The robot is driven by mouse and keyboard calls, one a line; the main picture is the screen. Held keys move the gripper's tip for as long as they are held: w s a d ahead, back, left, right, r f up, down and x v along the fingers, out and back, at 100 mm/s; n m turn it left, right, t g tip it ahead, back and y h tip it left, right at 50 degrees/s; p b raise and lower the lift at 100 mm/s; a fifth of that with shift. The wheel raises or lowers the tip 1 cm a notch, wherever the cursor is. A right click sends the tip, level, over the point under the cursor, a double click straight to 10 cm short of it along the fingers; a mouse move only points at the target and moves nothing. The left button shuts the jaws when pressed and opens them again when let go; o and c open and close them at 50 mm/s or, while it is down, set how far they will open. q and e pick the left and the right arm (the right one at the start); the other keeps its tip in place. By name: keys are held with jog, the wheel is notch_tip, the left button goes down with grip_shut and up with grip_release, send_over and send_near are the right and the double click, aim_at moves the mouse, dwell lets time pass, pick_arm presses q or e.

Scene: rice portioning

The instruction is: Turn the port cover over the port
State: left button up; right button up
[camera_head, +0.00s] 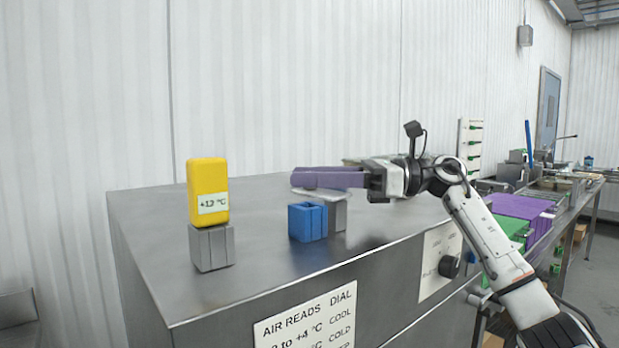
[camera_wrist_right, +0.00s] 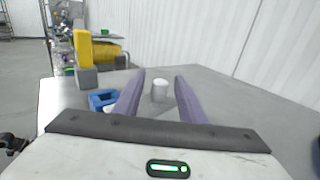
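My right gripper (camera_head: 303,180) has purple fingers and reaches left over the steel cabinet top. In the right wrist view its fingers (camera_wrist_right: 160,80) are spread apart. A pale upright cylinder (camera_wrist_right: 160,90) shows between or just beyond them; I cannot tell whether they touch it. In the head view a thin pale plate (camera_head: 318,194) lies just under the fingers, above a blue slotted block (camera_head: 306,224) and a grey block (camera_head: 338,214). The plate may be the port cover, but this is not certain. The blue block also shows left of the fingers in the wrist view (camera_wrist_right: 100,98). No port opening is clear. My left gripper is not seen.
A yellow temperature display (camera_head: 208,190) stands on a grey block (camera_head: 212,248) at the left of the steel cabinet (camera_head: 265,280). The cabinet front carries a printed sign (camera_head: 305,325) and a black knob (camera_head: 449,266). The top between display and blue block is clear.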

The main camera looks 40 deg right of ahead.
jog(key=b+v, duration=0.2)
jog(key=v, duration=0.6)
jog(key=shift+s+d+f, duration=0.1)
jog(key=shift+s+d, duration=0.1)
jog(key=shift+d, duration=0.15)
jog(key=shift+s+d, duration=0.4)
jog(key=shift+d, duration=0.05)
